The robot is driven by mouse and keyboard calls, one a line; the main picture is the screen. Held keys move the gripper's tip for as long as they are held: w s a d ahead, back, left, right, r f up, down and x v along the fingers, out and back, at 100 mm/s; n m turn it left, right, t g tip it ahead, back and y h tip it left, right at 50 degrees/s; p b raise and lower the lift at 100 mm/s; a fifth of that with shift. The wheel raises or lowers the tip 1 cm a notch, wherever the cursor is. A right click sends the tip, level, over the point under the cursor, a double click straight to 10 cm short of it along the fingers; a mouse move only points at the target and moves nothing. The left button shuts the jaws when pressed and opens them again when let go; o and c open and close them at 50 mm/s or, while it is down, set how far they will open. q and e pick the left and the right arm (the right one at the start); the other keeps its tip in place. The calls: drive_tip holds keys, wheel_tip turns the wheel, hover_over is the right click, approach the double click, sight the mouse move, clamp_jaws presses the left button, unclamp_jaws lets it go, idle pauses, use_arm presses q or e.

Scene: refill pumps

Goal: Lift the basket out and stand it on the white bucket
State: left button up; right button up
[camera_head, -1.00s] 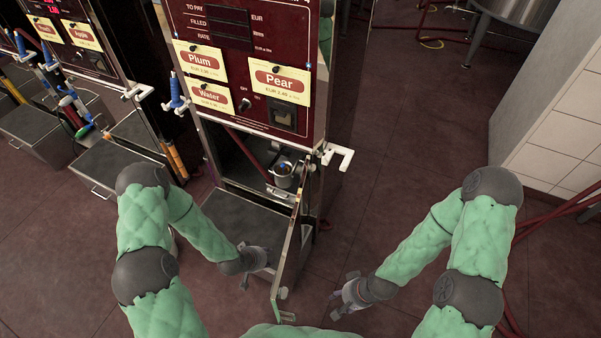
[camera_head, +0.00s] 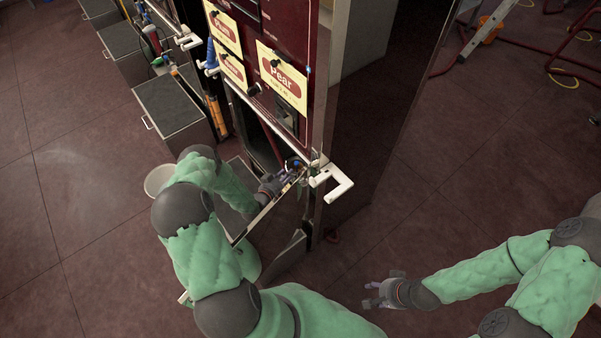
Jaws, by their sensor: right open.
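The pump cabinet stands in the middle with its lower compartment (camera_head: 267,135) open. My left gripper (camera_head: 290,171) reaches in at the compartment's right side, behind the open door (camera_head: 287,215). It is small and partly covered there, so I cannot tell whether its fingers are open or shut. The basket is not clearly visible; a small dark and bluish shape shows at the gripper's fingertips. The white bucket (camera_head: 157,181) stands on the floor to the left, partly hidden by my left arm. My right gripper (camera_head: 372,294) is open and empty over the floor at lower right.
A white bracket (camera_head: 334,184) sticks out from the cabinet's front right corner. Grey boxes (camera_head: 172,105) stand before the neighbouring pumps at left. A ladder (camera_head: 486,28) and red pipes are at the back right.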

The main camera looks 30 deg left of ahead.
sight(296, 164)
use_arm(q)
drive_tip(key=b+x, duration=0.1)
drive_tip(key=x, duration=0.2)
drive_tip(key=shift+w+f, duration=0.1)
drive_tip(key=shift+w, duration=0.05)
drive_tip(key=b+x, duration=0.1)
drive_tip(key=x, duration=0.2)
drive_tip(key=b+x, duration=0.1)
drive_tip(key=x, duration=0.1)
drive_tip(key=shift+w+r+b, duration=0.15)
drive_tip(key=shift+r+b, duration=0.15)
drive_tip(key=shift+b, duration=0.05)
drive_tip(key=shift+a+r, duration=0.1)
drive_tip(key=c, duration=0.6)
